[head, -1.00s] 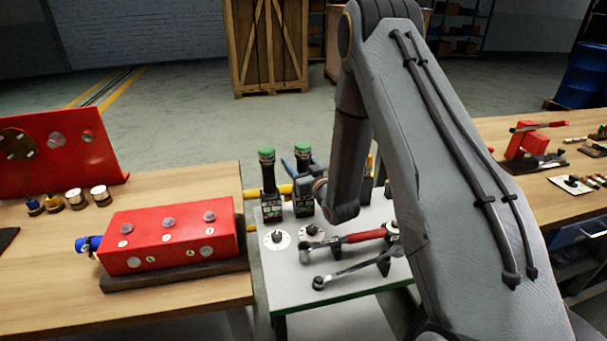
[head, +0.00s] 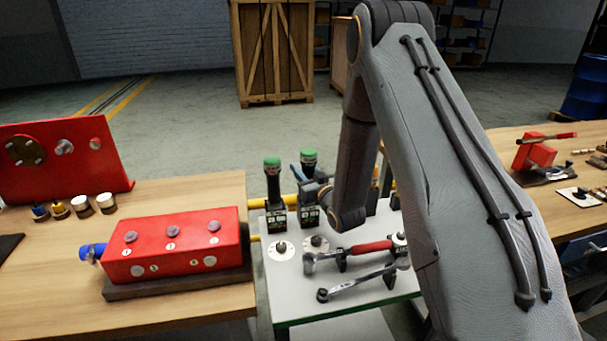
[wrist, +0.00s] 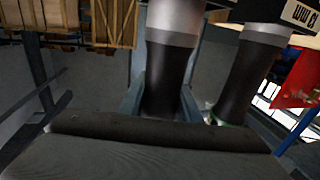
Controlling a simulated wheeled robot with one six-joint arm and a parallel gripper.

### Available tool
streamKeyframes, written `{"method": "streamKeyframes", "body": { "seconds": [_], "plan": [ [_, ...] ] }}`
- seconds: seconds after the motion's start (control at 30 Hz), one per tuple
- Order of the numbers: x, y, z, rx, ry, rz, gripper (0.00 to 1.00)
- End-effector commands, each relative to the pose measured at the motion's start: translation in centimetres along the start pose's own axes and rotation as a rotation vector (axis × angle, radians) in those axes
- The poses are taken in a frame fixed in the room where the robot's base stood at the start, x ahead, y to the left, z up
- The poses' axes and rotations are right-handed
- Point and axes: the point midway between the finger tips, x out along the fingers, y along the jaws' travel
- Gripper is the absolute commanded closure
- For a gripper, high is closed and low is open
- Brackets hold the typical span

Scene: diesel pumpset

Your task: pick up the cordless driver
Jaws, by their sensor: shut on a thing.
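Two cordless drivers with black handles and green ends stand upright side by side at the back left of the grey-topped cart. My gripper (head: 313,186) is at the right one (head: 309,166), its blue-grey fingers around the handle. In the wrist view my gripper (wrist: 165,98) is shut on that black handle (wrist: 168,72), one finger on each side. The left driver (head: 273,190) stands free beside it. A second dark handle also shows in the wrist view (wrist: 240,80), to the right of the held one. I cannot tell whether the held driver is clear of its stand.
A red-handled hammer (head: 360,249) and a ratchet wrench (head: 360,283) lie at the cart's front. A red block (head: 170,250) sits on the wooden bench (head: 60,300) at left. Another bench (head: 510,160) stands at right. My arm hides the cart's right side.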

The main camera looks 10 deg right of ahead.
Motion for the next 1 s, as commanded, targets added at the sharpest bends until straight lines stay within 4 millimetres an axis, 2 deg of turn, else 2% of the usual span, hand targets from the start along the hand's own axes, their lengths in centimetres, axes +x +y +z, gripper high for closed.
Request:
{"method": "streamKeyframes", "body": {
  "seconds": [0.37, 1.0],
  "plan": [
    [0.1, 0.0, -4.6, -0.001, 0.006, 0.000, 1.00],
    [0.1, 0.0, -14.4, -0.002, 0.006, 0.000, 1.00]
  ]
}}
